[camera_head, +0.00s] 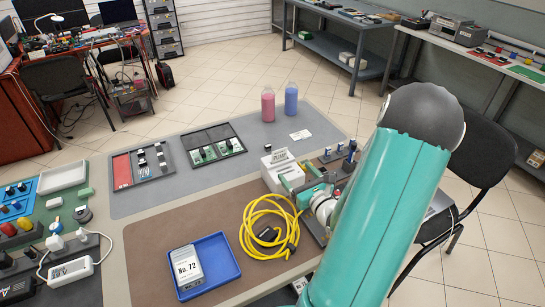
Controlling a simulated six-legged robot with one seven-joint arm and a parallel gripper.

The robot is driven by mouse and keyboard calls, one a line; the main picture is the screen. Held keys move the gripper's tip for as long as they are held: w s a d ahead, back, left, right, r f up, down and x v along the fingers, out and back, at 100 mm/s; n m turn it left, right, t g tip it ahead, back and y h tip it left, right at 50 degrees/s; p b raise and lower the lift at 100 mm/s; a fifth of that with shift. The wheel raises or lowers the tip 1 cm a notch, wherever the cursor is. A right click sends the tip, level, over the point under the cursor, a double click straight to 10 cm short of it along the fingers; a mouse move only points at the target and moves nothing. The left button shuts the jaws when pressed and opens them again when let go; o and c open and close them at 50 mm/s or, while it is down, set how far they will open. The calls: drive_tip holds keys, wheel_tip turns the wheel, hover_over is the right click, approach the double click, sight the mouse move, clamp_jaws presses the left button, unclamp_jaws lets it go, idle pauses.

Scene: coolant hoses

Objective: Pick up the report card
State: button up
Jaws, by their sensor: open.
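A small white card (300,134) lies flat on the grey mat, near the bottles. It may be the report card, but its print is too small to read. A grey-white piece marked "No. 72" (187,267) lies in a blue tray (228,262) at the front of the table. My gripper (300,176) appears partly behind my large teal arm. Its two green fingers are spread apart, with nothing visibly held between them. It is over the right part of the table, in front of a white printed box and apart from both the card and the tray.
A pink bottle (268,104) and a blue bottle (291,99) stand behind the card. A coiled yellow hose (247,232) lies on the brown mat (150,235). Two dark parts trays (214,146) sit left. A black chair (482,152) stands right.

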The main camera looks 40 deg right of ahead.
sight(280, 152)
drive_tip(key=shift+m+h, duration=0.3)
drive_tip(key=x, duration=0.8)
drive_tip(key=shift+w+d+f, duration=0.2)
drive_tip(key=shift+d+f, duration=0.05)
drive_tip(key=shift+d, duration=0.15)
drive_tip(key=x, duration=0.5)
drive_tip(key=shift+w+a+r, duration=0.15)
drive_tip(key=shift+r, duration=0.05)
drive_tip(key=shift+c, duration=0.2)
drive_tip(key=c, duration=1)
